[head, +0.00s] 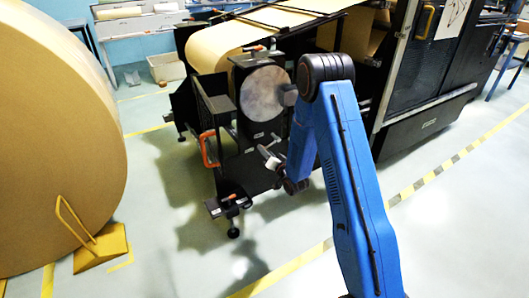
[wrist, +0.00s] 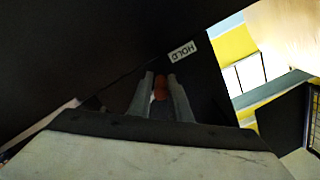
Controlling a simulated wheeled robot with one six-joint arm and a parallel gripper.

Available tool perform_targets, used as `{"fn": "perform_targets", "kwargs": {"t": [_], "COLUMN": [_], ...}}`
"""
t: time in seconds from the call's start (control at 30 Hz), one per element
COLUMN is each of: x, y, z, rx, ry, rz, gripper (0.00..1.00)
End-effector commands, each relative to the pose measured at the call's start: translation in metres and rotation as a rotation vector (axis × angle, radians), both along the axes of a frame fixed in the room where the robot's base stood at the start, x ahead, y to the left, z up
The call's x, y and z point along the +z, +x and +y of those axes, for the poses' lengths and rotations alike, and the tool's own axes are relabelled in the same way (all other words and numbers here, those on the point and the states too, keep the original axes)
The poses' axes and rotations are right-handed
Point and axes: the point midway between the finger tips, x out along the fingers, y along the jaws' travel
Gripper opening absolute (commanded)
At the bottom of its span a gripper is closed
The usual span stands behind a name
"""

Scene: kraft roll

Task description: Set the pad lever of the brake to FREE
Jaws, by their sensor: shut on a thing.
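In the wrist view, my gripper (wrist: 161,78) has its two grey fingers closed around a small reddish-orange grip (wrist: 160,92), which looks like the pad lever's handle. A white HOLD label (wrist: 183,51) sits on the dark panel just beyond the fingertips, upside down in this view. No FREE label is readable. In the head view, my gripper (head: 267,157) reaches the dark lower front of the brake stand (head: 247,165), below its round grey disc (head: 265,92). The lever cannot be made out there.
An orange handle (head: 208,149) sticks out on the stand's left. A small low box (head: 228,205) stands in front. A large kraft roll (head: 55,140) with a yellow chock (head: 101,249) is at left. The floor between is clear.

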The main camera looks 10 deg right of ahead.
Motion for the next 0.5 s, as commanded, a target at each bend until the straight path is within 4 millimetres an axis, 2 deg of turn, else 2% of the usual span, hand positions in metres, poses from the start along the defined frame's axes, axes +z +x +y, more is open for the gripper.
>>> {"fn": "perform_targets", "kwargs": {"t": [0.5], "x": [0.04], "y": [-0.001], "z": [0.006], "rx": [0.0], "ry": [0.411], "rz": [0.126], "gripper": [0.0]}}
